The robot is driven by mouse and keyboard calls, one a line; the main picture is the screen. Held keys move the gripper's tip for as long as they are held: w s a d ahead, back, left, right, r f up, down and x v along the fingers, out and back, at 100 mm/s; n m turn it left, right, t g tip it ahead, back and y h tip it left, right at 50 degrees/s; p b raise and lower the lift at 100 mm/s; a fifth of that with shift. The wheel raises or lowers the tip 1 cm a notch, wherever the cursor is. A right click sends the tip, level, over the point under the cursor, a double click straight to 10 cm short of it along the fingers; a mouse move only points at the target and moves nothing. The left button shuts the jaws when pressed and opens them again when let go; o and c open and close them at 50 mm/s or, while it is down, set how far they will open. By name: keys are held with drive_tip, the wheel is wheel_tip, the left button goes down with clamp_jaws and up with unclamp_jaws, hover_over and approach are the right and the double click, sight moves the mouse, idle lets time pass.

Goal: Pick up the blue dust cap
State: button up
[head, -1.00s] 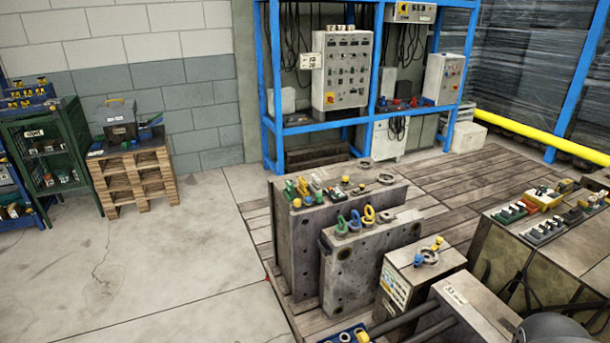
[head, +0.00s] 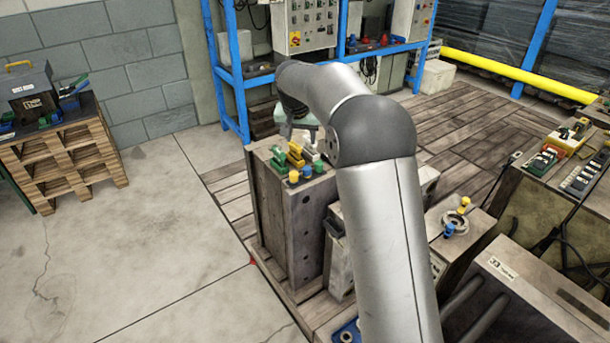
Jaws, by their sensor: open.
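A small blue cap (head: 307,172) stands on the near edge of the tall grey mould block (head: 305,225), beside a yellow cap (head: 293,176). Another blue cap (head: 449,230) stands on the lower block to the right, near a yellow one (head: 463,204). I cannot tell which blue cap is the dust cap. My gripper (head: 288,131) is open over the far part of the tall block's top, beyond the near blue cap and apart from it. My wrist and forearm hide much of it and its fingertips are hard to make out.
Green and yellow clamp-like parts (head: 295,154) crowd the tall block's top. My arm covers most of the block beside it. A blue rack (head: 240,100) with control boxes stands behind. Parts fill the bench at right. The concrete floor (head: 150,240) at left is clear.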

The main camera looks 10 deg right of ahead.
hover_over(307, 168)
drive_tip(key=s+a, duration=0.1)
drive_tip(key=s, duration=0.1)
drive_tip(key=f, duration=1.1)
drive_tip(key=shift+s+a+f, duration=0.1)
drive_tip(key=shift+s+a, duration=0.05)
drive_tip(key=shift+a, duration=0.05)
drive_tip(key=x, duration=0.5)
drive_tip(key=shift+d, duration=0.2)
drive_tip(key=c, duration=1)
